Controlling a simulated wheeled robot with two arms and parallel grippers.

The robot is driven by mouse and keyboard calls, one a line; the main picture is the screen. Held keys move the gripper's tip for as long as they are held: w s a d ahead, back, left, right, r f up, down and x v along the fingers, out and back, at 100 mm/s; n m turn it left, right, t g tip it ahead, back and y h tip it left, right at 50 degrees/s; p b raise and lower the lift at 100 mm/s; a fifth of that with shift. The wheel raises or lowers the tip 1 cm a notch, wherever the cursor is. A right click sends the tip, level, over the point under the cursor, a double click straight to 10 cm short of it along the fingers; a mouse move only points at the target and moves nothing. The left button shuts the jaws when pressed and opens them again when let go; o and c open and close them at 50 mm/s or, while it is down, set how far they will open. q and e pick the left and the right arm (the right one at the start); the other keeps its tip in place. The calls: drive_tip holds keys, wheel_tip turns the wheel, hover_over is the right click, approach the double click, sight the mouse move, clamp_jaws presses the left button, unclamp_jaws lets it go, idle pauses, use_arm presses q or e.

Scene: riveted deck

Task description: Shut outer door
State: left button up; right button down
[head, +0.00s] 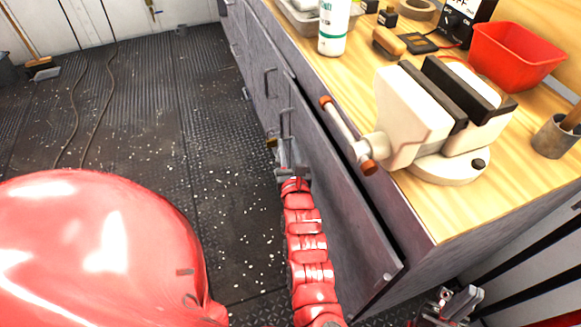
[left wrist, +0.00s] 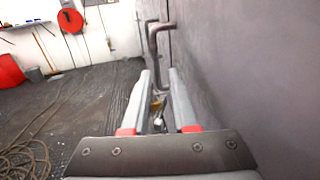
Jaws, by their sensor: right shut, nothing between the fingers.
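The outer door (head: 345,205) is a long grey panel on the workbench front, standing slightly ajar. A dark gap shows between its top edge and the bench, widest at the near end. A small round knob (head: 386,277) sits near its lower near corner. My left gripper (head: 287,150) is beside the door's far part, close to a bar handle (head: 284,105). In the left wrist view its fingers (left wrist: 162,85) are apart, the grey panel lies to their right and a bent handle (left wrist: 158,45) is ahead. My right gripper (head: 462,300) is shut and empty at the bench's near end.
On the wooden benchtop are a vise (head: 410,125) with its handle overhanging the door, a red bin (head: 515,55), a white bottle (head: 334,28) and a cup (head: 557,135). The dark floor (head: 150,130) left of the bench is open, with a cable lying farther left.

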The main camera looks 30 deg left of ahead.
use_arm(q)
drive_tip(key=shift+b+v, duration=2)
drive_tip(key=shift+v, duration=0.8)
drive_tip(key=shift+s+a, duration=0.1)
